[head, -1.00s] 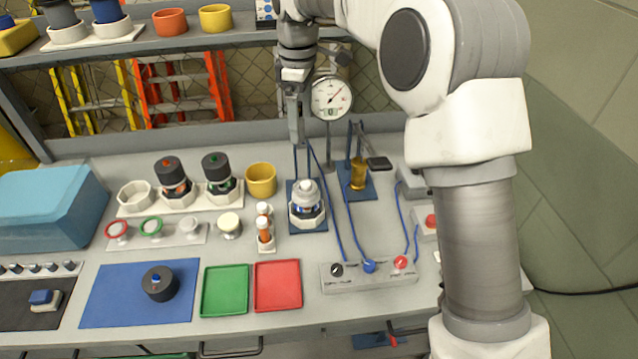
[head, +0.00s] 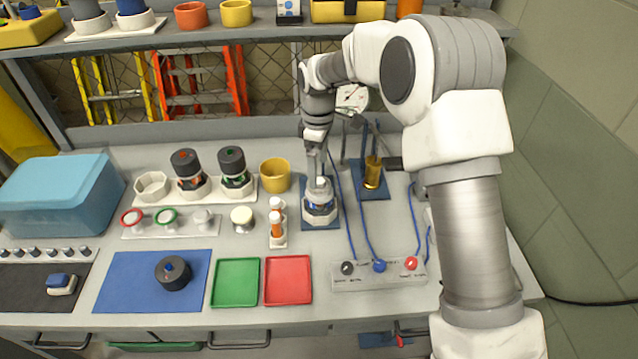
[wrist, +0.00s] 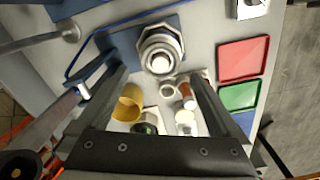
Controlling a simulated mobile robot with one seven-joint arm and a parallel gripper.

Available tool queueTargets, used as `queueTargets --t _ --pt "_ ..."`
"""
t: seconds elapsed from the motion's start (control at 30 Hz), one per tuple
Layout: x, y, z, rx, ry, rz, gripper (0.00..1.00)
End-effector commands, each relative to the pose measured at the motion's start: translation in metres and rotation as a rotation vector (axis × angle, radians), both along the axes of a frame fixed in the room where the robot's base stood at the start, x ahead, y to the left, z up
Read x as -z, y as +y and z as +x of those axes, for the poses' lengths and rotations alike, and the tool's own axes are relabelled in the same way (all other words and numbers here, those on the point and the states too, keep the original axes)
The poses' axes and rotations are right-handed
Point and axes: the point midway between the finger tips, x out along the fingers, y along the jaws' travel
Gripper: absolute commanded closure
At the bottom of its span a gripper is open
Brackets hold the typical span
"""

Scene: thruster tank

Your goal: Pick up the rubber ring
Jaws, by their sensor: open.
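Which thing is the rubber ring is unclear. A red ring (head: 132,217), a green ring (head: 166,216) and a pale grey piece (head: 203,217) sit in a row on a white strip at the left. My gripper (head: 319,172) points down, close above the white-topped unit (head: 320,197) in its holder on a small blue mat. In the wrist view, my gripper (wrist: 158,76) is open, with nothing held between its fingers. The white-topped unit (wrist: 160,58) shows just beyond the fingertips. Whether a finger touches it cannot be told.
Orange vials (head: 276,222) and a yellow cup (head: 276,175) stand left of my gripper. A brass cylinder (head: 372,172) and a dial gauge (head: 352,97) stand to its right. Blue cables run to a terminal box (head: 378,272). Green (head: 236,282) and red (head: 288,280) trays lie in front.

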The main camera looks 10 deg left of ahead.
Motion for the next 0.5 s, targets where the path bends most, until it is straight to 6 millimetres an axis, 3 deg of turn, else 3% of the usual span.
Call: queueTargets --t 0.2,0.5 --pt "0.032 -0.002 -0.001 0.0 0.003 -0.001 0.0" --pt "0.039 -0.002 -0.001 0.0 0.001 0.0 0.0"
